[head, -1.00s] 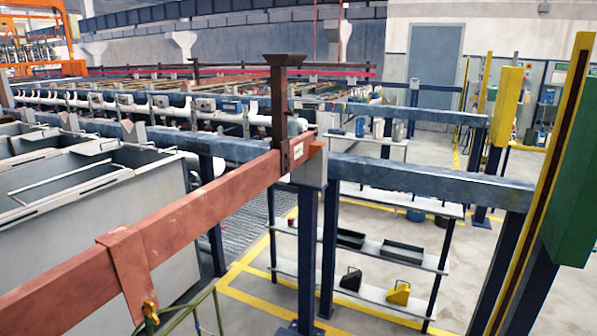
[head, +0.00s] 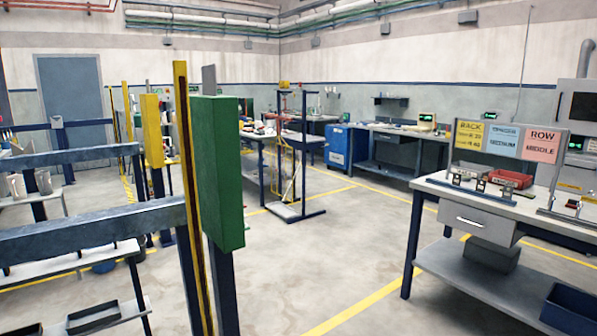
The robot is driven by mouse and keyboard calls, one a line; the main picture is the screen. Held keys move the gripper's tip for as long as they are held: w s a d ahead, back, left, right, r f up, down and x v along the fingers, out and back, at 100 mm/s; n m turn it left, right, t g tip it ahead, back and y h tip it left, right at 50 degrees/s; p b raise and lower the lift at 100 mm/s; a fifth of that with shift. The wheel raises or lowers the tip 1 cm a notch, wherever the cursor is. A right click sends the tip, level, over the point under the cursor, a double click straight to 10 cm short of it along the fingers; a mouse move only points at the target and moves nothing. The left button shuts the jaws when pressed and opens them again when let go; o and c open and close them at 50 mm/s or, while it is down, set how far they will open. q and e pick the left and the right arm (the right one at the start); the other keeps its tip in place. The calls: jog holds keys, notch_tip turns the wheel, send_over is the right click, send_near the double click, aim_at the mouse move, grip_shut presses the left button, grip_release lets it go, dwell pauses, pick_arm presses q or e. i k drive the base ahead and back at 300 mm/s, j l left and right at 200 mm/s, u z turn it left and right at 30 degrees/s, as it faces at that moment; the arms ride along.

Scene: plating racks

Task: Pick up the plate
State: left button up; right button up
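I cannot make out a plate for certain in the head view. Neither of my grippers shows in the head view.
A green box on a post (head: 219,170) and a yellow post (head: 187,190) stand close at left centre. A blue-grey rail (head: 95,229) runs at the left. Open floor (head: 330,250) lies between the posts and the workbench.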

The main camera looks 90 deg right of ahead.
aim_at(456, 181)
jog(key=z, duration=3.8)
jog(key=i+z, duration=0.1)
jog(key=i, duration=1.45)
jog(key=i+z, duration=0.1)
jog(key=i, duration=1.4)
